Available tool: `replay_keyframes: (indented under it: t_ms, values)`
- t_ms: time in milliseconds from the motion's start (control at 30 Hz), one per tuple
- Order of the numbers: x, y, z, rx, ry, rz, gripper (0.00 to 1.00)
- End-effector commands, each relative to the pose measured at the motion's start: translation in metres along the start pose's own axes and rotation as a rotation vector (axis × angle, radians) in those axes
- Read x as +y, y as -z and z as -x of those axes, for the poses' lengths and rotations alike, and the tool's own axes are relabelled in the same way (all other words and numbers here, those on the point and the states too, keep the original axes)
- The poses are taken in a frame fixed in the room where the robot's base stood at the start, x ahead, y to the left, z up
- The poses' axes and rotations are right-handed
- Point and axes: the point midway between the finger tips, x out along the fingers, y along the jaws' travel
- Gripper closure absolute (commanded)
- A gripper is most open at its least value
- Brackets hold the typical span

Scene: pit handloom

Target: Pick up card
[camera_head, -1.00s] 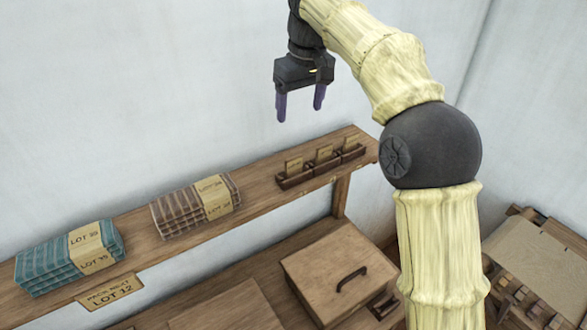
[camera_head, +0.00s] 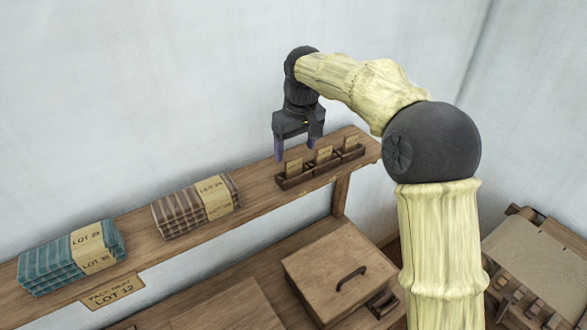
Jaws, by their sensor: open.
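Several small tan cards stand upright in a dark wooden holder (camera_head: 318,175) at the right end of the shelf. The left card (camera_head: 294,166), the middle card (camera_head: 323,155) and the right card (camera_head: 350,144) each sit in their own slot. Their print is too small to read. My gripper (camera_head: 295,153) is open and empty, with its purple fingers pointing down. It appears just above and behind the left and middle cards. I cannot tell whether it touches any card.
On the shelf (camera_head: 140,226) lie a teal striped cloth stack (camera_head: 50,262) and a brown striped cloth stack (camera_head: 175,212). A lidded wooden box (camera_head: 335,265) stands below. The wall behind is bare.

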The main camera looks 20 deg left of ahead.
Motion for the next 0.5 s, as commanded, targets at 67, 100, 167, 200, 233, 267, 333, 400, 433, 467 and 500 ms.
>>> replay_keyframes:
  t_ms: [67,100,167,200,233,267,333,400,433,467,500]
  values:
    - [0.000,0.000,0.000,0.000,0.000,0.000,0.27]
    - [0.000,0.000,-0.001,-0.001,0.000,0.000,0.27]
    - [-0.001,0.000,-0.004,-0.002,0.001,0.000,0.27]
    - [-0.001,0.000,-0.007,-0.002,0.001,0.000,0.27]
    - [-0.001,-0.001,-0.010,-0.004,0.002,0.000,0.27]
    - [-0.002,-0.001,-0.014,-0.004,0.002,0.000,0.27]
    - [-0.003,-0.002,-0.024,-0.006,0.003,0.000,0.27]
    - [-0.003,-0.002,-0.036,-0.005,0.002,0.001,0.27]
    - [-0.002,-0.002,-0.040,-0.004,0.001,0.001,0.27]
    - [-0.002,-0.002,-0.044,-0.004,0.001,0.001,0.27]
    - [-0.002,-0.002,-0.048,-0.003,0.001,0.001,0.27]
